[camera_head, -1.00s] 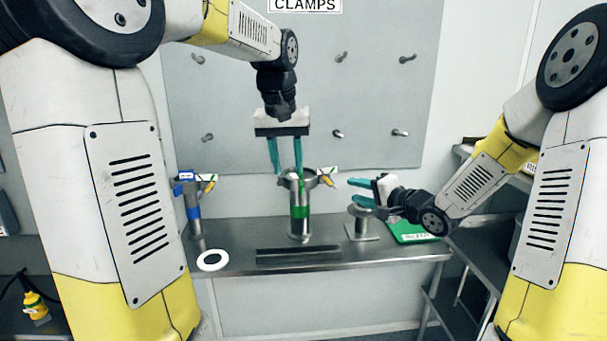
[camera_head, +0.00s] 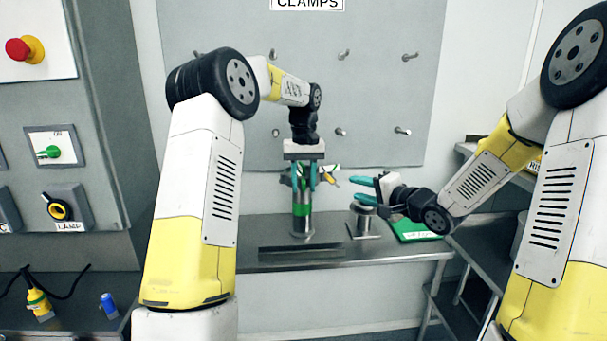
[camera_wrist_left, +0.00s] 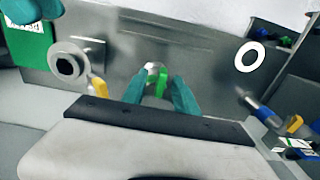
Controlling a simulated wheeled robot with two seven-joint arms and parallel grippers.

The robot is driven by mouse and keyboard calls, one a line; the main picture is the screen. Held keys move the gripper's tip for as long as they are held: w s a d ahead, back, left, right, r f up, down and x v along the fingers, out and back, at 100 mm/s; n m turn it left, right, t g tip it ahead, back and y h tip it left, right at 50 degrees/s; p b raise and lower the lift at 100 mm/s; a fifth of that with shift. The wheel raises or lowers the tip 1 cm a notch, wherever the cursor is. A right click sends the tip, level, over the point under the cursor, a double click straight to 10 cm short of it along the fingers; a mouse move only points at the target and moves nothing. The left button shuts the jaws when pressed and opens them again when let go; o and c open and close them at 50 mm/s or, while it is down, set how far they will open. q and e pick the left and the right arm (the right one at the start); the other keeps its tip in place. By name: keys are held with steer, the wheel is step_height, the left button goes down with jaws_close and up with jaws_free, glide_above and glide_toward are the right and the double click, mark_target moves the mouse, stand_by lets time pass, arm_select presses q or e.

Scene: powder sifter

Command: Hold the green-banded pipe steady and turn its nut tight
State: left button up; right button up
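The green-banded pipe (camera_head: 302,222) stands upright on the steel bench, with its green band at mid-height. Its top is partly hidden behind my left gripper (camera_head: 304,180), which points down with its fingers on either side of it. In the left wrist view the pipe's green part (camera_wrist_left: 161,84) shows between the two teal fingers, which look apart from it. My right gripper (camera_head: 360,190) is open and empty, to the right of the pipe above a round-topped metal stand (camera_head: 362,226). I cannot clearly make out the nut.
In the left wrist view a white ring (camera_wrist_left: 250,56) lies on the bench near a blue-banded pipe (camera_wrist_left: 262,110); my left arm hides both in the head view. A green pad (camera_head: 415,229) lies at the bench's right end. A pegboard (camera_head: 380,110) stands behind.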

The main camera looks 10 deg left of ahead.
mark_target(303, 195)
arm_select(q)
steer(key=shift+f, duration=2)
jaws_close()
